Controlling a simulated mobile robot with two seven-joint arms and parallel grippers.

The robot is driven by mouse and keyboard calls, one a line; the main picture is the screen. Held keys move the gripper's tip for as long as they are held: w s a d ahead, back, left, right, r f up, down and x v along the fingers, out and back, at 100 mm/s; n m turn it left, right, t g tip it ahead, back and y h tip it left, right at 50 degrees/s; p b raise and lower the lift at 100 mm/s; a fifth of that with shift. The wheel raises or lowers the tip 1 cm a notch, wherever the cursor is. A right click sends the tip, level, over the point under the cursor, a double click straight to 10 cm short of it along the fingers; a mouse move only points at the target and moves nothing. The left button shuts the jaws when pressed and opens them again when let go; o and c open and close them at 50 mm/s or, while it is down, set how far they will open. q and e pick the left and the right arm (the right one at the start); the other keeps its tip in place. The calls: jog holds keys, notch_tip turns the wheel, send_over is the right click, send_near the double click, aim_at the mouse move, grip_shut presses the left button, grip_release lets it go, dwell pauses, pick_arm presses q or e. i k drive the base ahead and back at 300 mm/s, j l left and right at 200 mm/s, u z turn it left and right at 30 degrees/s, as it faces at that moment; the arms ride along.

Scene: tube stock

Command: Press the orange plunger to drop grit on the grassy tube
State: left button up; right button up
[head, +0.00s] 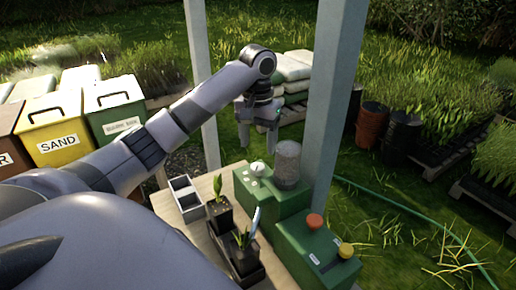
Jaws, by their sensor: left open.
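The orange plunger (314,221) stands up from a green box (318,252) at the lower right, beside a yellow plunger (346,250). A grey, grainy cylinder (287,163) stands on another green unit behind it. Two black pots with green shoots stand on the bench: one farther back (220,215) and one nearer (243,256), with a pale blue tag beside it. I cannot tell for sure which is the grassy tube. My left gripper (258,142) points down, open and empty, above and behind the bench units, apart from the plunger. My right gripper is not in view.
A grey post (335,100) rises just behind the green units, and a thinner post (200,80) stands left of my gripper. A divided tray (186,198) lies on the bench's left. Labelled bins, including yellow SAND (58,128), stand at left.

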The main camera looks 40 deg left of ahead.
aim_at(314, 221)
jog(key=k+j, duration=0.2)
jog(key=k, duration=0.3)
jog(key=k+j, duration=0.2)
jog(key=k, duration=0.25)
